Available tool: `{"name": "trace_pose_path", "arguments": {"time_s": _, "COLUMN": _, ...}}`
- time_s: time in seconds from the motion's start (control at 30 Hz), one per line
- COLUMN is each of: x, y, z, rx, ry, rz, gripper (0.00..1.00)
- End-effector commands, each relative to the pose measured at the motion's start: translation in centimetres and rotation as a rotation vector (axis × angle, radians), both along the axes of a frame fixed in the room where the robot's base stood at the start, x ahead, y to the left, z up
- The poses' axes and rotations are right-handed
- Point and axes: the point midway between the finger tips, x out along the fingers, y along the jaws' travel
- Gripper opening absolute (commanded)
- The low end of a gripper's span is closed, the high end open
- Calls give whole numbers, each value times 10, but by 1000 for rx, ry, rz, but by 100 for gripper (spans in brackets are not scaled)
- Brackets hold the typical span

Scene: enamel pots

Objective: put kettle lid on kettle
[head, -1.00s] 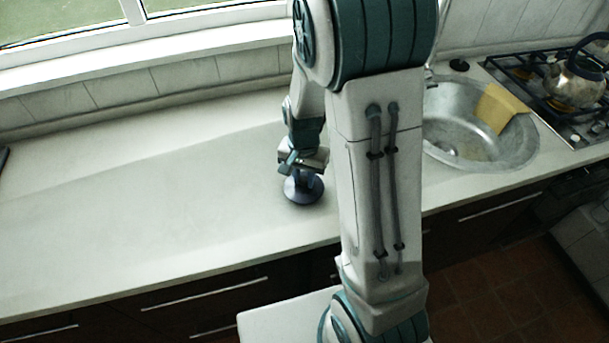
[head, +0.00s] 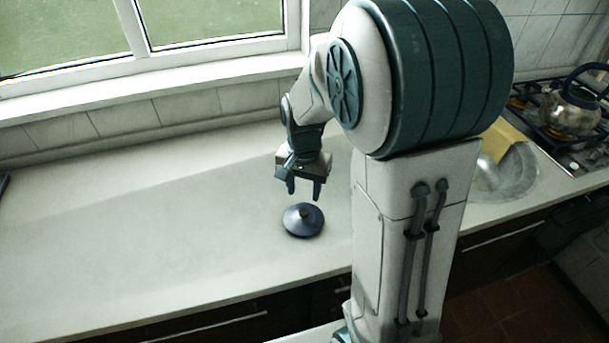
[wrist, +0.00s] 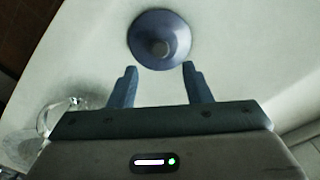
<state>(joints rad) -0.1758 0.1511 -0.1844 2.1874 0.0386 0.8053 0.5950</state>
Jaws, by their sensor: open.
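The kettle lid (head: 303,220) is a dark blue-grey disc with a knob on top. It lies knob up on the white counter, near the front edge. It also shows in the wrist view (wrist: 160,24), beyond the fingertips. My gripper (head: 304,192) is open and empty, above and behind the lid, apart from it. Its two blue fingers also show in the wrist view (wrist: 159,70). The kettle (head: 570,110) is a shiny metal pot with a dark handle, standing on the stove at the far right. Its top opening cannot be made out clearly.
The gas stove (head: 540,103) has dark grates. A round metal sink (head: 505,178) with a tan board (head: 500,138) lies between the lid and the stove, partly hidden by my arm. The counter (head: 150,220) left of the lid is clear. A window (head: 210,25) is behind.

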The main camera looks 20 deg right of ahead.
Motion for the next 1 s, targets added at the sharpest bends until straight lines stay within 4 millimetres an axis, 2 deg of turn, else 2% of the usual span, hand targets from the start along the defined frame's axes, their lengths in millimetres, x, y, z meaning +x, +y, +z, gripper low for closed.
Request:
{"name": "trace_pose_path", "arguments": {"time_s": 0.03, "x": 1, "y": 0, "z": 11, "rx": 1, "ry": -6, "rz": 1, "gripper": 44}}
{"name": "trace_pose_path", "arguments": {"time_s": 0.13, "x": 1, "y": 0, "z": 27, "rx": 1, "ry": -4, "rz": 0, "gripper": 44}}
{"name": "trace_pose_path", "arguments": {"time_s": 0.33, "x": -1, "y": 0, "z": 44, "rx": 1, "ry": -5, "rz": 6, "gripper": 44}}
{"name": "trace_pose_path", "arguments": {"time_s": 0.43, "x": -11, "y": 0, "z": 54, "rx": 8, "ry": -22, "rz": 45, "gripper": 44}}
{"name": "trace_pose_path", "arguments": {"time_s": 0.57, "x": -38, "y": 0, "z": 71, "rx": 16, "ry": -75, "rz": 158, "gripper": 44}}
{"name": "trace_pose_path", "arguments": {"time_s": 0.7, "x": -77, "y": 0, "z": 87, "rx": 4, "ry": -146, "rz": 325, "gripper": 44}}
{"name": "trace_pose_path", "arguments": {"time_s": 0.9, "x": -123, "y": 0, "z": 94, "rx": -45, "ry": -225, "rz": 527, "gripper": 44}}
{"name": "trace_pose_path", "arguments": {"time_s": 1.0, "x": -136, "y": 0, "z": 94, "rx": -68, "ry": -246, "rz": 589, "gripper": 44}}
